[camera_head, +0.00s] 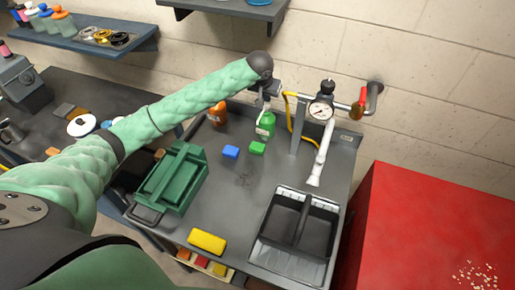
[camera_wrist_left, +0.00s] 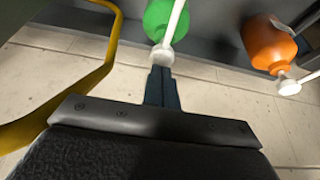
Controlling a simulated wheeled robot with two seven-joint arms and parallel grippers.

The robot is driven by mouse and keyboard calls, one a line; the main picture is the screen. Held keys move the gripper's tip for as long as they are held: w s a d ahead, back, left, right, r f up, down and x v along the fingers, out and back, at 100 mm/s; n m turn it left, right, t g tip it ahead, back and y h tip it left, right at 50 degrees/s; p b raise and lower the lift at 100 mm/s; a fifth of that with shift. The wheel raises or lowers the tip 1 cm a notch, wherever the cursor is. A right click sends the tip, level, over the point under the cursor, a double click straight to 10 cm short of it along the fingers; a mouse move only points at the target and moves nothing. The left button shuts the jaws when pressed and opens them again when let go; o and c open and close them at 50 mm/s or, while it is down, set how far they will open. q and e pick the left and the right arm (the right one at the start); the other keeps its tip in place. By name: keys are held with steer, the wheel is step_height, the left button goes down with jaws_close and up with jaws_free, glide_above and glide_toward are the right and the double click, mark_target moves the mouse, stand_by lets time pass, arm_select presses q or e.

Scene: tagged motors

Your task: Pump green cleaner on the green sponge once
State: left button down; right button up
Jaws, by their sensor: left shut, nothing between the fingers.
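The green cleaner bottle (camera_head: 266,124) stands upright on the grey bench, with a white pump on top. The green sponge (camera_head: 257,148) lies on the bench just in front of it. My left gripper (camera_head: 264,101) is shut and empty, right above the bottle's pump. In the left wrist view the closed fingertips (camera_wrist_left: 160,74) are at the white pump head (camera_wrist_left: 162,55) of the green bottle (camera_wrist_left: 158,18); I cannot tell whether they touch it. The right gripper is not in view.
A blue sponge (camera_head: 231,151) lies left of the green one. An orange bottle (camera_head: 217,115) stands further left. A yellow hose (camera_head: 291,118) and a gauge (camera_head: 321,110) stand right of the gripper. A green toolbox (camera_head: 172,180) and a black tray (camera_head: 263,249) sit nearer.

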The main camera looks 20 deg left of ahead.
arm_select(q)
steer(key=shift+f, duration=1.1)
steer(key=shift+r, duration=1.4)
steer(key=shift+r, duration=0.1)
steer(key=shift+r, duration=2.9)
